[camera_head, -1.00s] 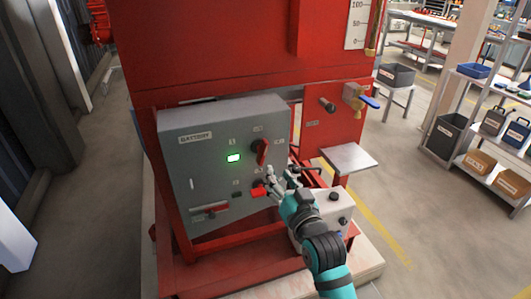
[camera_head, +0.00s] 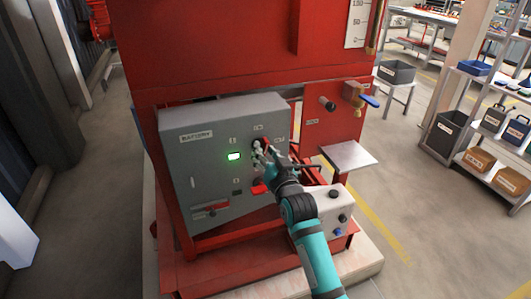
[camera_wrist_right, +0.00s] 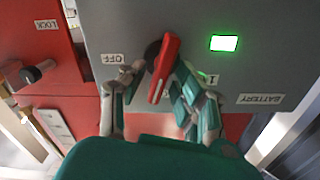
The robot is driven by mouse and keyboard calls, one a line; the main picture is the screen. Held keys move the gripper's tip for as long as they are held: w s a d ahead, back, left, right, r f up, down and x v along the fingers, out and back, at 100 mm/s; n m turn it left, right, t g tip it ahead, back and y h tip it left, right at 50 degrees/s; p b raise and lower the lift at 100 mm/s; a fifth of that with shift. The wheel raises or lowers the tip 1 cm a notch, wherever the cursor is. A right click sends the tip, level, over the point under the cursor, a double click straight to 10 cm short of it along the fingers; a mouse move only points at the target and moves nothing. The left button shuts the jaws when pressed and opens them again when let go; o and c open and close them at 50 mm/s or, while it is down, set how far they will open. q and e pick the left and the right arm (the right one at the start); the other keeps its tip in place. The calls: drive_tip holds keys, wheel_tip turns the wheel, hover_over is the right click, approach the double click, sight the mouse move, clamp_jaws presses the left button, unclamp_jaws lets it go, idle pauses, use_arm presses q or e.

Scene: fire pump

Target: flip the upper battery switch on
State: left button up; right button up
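The grey battery box (camera_head: 205,155) carries a lit green display (camera_head: 234,156) and two red-handled switches. The upper switch is mostly hidden behind my right gripper (camera_head: 262,155) in the head view. In the right wrist view its red handle (camera_wrist_right: 164,68) stands out from a black base beside the OFF label (camera_wrist_right: 112,59). My right gripper (camera_wrist_right: 157,72) has its fingers apart, one on each side of the handle; I cannot tell whether they touch it. The lower red switch (camera_head: 259,188) is just below the gripper. My left gripper is not in view.
A red frame (camera_head: 240,245) surrounds the box. A small white box (camera_head: 325,207) and a metal shelf plate (camera_head: 349,156) stand to the right of my arm. A knob (camera_wrist_right: 36,72) by the LOCK label shows in the wrist view.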

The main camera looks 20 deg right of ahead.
clamp_jaws()
drive_tip(key=shift+r+n+p, duration=0.3)
drive_tip(key=shift+n+p, duration=0.7)
drive_tip(key=shift+p, duration=0.15)
drive_tip(key=shift+f+n+p, duration=0.1)
drive_tip(key=shift+n+p, duration=0.2)
drive_tip(key=shift+n, duration=0.1)
drive_tip(key=shift+f+n, duration=0.15)
drive_tip(key=shift+n, duration=0.15)
drive_tip(key=shift+a, duration=0.1)
drive_tip(key=shift+o, duration=1)
unclamp_jaws()
